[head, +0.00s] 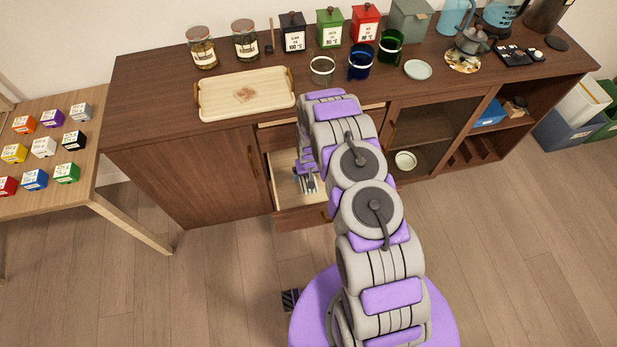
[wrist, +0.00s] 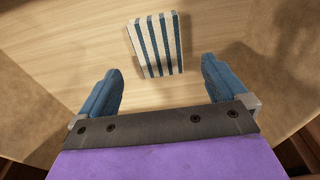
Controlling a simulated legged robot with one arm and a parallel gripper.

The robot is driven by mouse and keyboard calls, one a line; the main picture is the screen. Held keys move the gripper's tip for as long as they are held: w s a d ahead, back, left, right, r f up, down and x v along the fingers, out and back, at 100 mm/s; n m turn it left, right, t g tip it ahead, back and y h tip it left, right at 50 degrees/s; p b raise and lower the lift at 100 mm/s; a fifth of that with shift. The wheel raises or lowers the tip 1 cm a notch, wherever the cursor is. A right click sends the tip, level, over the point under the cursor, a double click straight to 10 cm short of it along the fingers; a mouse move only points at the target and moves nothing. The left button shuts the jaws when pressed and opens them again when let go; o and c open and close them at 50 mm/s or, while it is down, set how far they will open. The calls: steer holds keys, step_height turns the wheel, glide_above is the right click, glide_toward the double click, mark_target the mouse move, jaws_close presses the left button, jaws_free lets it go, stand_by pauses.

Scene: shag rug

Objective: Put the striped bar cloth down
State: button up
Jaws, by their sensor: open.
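The striped bar cloth (wrist: 156,45) is a folded blue-and-white rectangle lying flat on the pale wooden bottom of the open drawer (wrist: 80,50). In the wrist view it lies ahead of my gripper (wrist: 162,72), between the lines of the two blue fingers. The fingers are spread wide, with nothing between them and a gap to the cloth on each side. In the head view my gripper (head: 308,183) reaches down into the open drawer (head: 285,165) at the cabinet's front. My arm hides part of the drawer, and the cloth cannot be made out clearly there.
The cabinet top (head: 150,95) holds an empty cream tray (head: 245,94), jars, tins, glasses and kettles. A small white bowl (head: 405,160) sits in a compartment right of my arm. A side table (head: 90,180) with several colored boxes stands left. The floor (head: 220,270) in front is mostly clear.

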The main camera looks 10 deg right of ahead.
steer(key=r, duration=0.3)
steer(key=r+p, duration=0.1)
steer(key=r, duration=0.1)
steer(key=shift+s+r, duration=0.15)
steer(key=shift+s, duration=0.25)
